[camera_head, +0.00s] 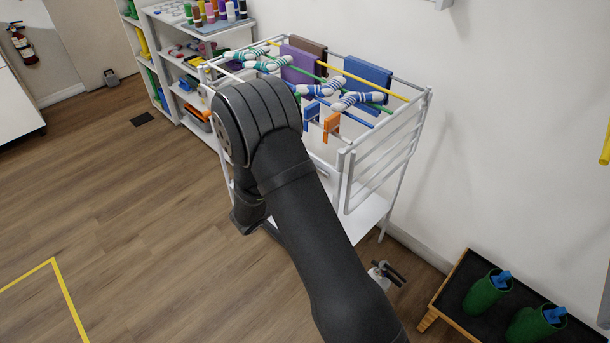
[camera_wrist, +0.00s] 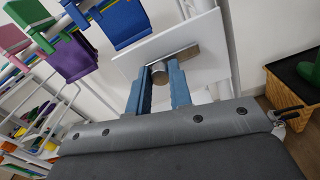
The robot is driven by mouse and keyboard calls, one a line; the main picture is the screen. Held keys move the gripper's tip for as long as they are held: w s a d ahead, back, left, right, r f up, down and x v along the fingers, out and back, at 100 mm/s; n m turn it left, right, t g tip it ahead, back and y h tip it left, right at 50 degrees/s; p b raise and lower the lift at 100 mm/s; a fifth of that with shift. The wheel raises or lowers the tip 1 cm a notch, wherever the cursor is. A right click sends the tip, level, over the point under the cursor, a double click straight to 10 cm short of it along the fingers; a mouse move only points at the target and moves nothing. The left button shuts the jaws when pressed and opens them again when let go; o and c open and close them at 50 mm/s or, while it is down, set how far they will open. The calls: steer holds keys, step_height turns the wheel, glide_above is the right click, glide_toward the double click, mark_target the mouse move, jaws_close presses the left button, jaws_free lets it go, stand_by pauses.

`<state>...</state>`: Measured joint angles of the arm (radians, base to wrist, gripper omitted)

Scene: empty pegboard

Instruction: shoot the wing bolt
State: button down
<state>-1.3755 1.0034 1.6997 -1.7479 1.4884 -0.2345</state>
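In the wrist view, a grey-brown metal piece with a short round end and a flat bar (camera_wrist: 184,54) sits in front of a white panel (camera_wrist: 205,75). It may be the wing bolt, but its shape is too small to be sure. My gripper (camera_wrist: 159,72) has two blue fingers standing apart, with the round end between their tips. It fills most of the gap, and I cannot tell whether the fingers press on it. In the head view my dark arm hides the gripper and the bolt.
A white drying rack (camera_head: 388,170) with striped socks, cloths and an orange peg (camera_head: 331,125) stands close to my arm. Shelves (camera_head: 180,70) stand behind it. A wooden-edged black stand (camera_head: 458,300) with green cylinders is at lower right. The floor at left is free.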

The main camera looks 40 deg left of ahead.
steer(key=shift+d, duration=0.7)
steer(key=c, duration=1.3)
jaws_free()
steer(key=s, duration=1.7)
steer(key=shift+s, duration=0.2)
steer(key=shift+w, duration=0.1)
steer(key=w, duration=1.7)
steer(key=shift+w, duration=0.15)
